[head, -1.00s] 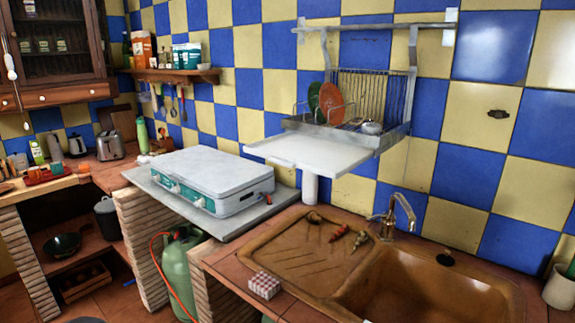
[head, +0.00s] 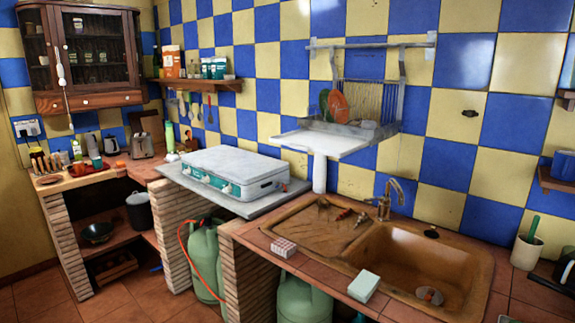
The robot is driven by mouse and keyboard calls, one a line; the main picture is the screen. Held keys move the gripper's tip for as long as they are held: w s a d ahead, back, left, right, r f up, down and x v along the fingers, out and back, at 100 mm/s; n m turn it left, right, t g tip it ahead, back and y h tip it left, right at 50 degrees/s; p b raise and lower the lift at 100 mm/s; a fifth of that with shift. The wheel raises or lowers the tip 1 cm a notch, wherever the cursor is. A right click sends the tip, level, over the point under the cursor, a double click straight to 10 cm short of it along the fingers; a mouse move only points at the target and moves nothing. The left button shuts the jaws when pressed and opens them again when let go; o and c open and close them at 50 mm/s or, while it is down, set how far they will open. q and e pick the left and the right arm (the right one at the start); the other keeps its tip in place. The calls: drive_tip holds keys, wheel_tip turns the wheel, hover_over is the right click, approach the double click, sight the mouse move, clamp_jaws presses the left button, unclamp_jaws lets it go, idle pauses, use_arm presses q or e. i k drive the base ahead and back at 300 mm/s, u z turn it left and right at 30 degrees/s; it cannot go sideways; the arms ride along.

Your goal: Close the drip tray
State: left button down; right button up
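The drip tray (head: 318,144) is a flat white tray under the wall-mounted metal dish rack (head: 372,100). It sticks out forward and to the left from beneath the rack, over the left end of the sink. An orange plate (head: 338,107) and a green plate stand in the rack. A white upright cylinder (head: 320,174) shows just under the tray; I cannot tell whether they touch. Neither of my grippers is in the head view.
A brown sink (head: 405,262) with a tap (head: 388,197) lies below the rack. A checkered box (head: 284,247) and a pale green sponge (head: 364,286) sit on the tiled front edge. A closed camping stove (head: 222,172) stands to the left. A utensil cup (head: 526,252) is at the right.

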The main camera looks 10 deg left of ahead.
sight(332, 144)
drive_tip(key=z, duration=0.2)
drive_tip(key=k, duration=0.15)
drive_tip(key=u, duration=0.6)
drive_tip(key=i, duration=1.25)
drive_tip(key=z, duration=0.15)
